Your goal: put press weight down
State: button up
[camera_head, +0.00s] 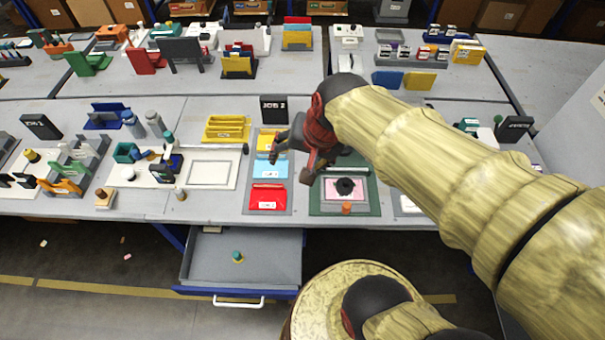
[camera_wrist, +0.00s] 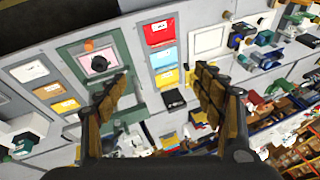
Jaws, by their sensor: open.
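The press weight, a dark round piece with a knob, (camera_head: 345,187) rests on a pink sheet (camera_head: 331,195) on the green-framed plotter bed (camera_head: 372,205). My gripper (camera_head: 290,166) is open and empty. It hangs above and to the left of the weight, near the tray with yellow, blue and red cards, apart from the weight. Both fingers (camera_wrist: 163,78) show in the wrist view with nothing between them. My arm hides part of the plotter's back and right side.
The red card (camera_head: 268,197) and blue card (camera_head: 270,167) lie left of the plotter. A small orange piece (camera_head: 347,208) is at the plotter's front edge. A black "JOB 2" sign (camera_head: 273,109) stands behind. An open drawer (camera_head: 215,265) juts out below the table front.

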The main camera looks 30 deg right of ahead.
jog(key=s+a+r+n, duration=0.3)
jog(key=s+r+n, duration=0.1)
jog(key=s+n, duration=0.3)
jog(key=shift+n+t, duration=0.4)
jog(key=shift+n, duration=0.2)
jog(key=shift+r, duration=0.1)
